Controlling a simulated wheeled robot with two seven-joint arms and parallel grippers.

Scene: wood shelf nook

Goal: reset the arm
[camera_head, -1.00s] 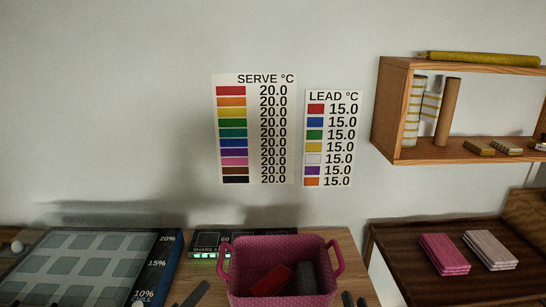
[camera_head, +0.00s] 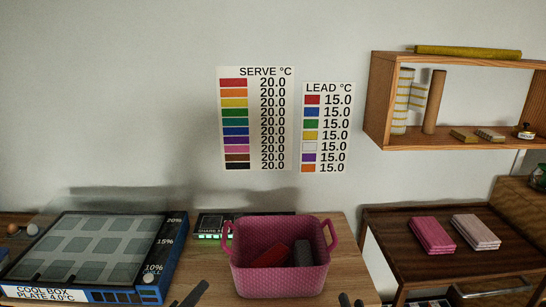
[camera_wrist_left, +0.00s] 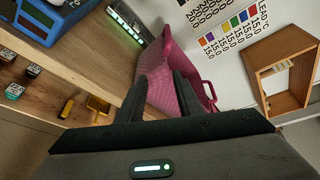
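My left gripper (camera_head: 188,294) shows at the bottom edge of the head view, left of a pink woven basket (camera_head: 280,280). In the left wrist view its two dark fingers (camera_wrist_left: 158,100) are apart with nothing between them, and the basket (camera_wrist_left: 160,72) stands beyond them. My right gripper (camera_head: 351,300) shows only as two small dark tips at the bottom edge, right of the basket. The tips are apart and nothing shows between them.
The basket holds a red item (camera_head: 268,256) and a dark grey item (camera_head: 303,252). A blue cool box (camera_head: 165,262) stands left. A dark tray table (camera_head: 385,225) with pink stacks (camera_head: 432,235) and a wooden wall shelf (camera_head: 376,100) are at right.

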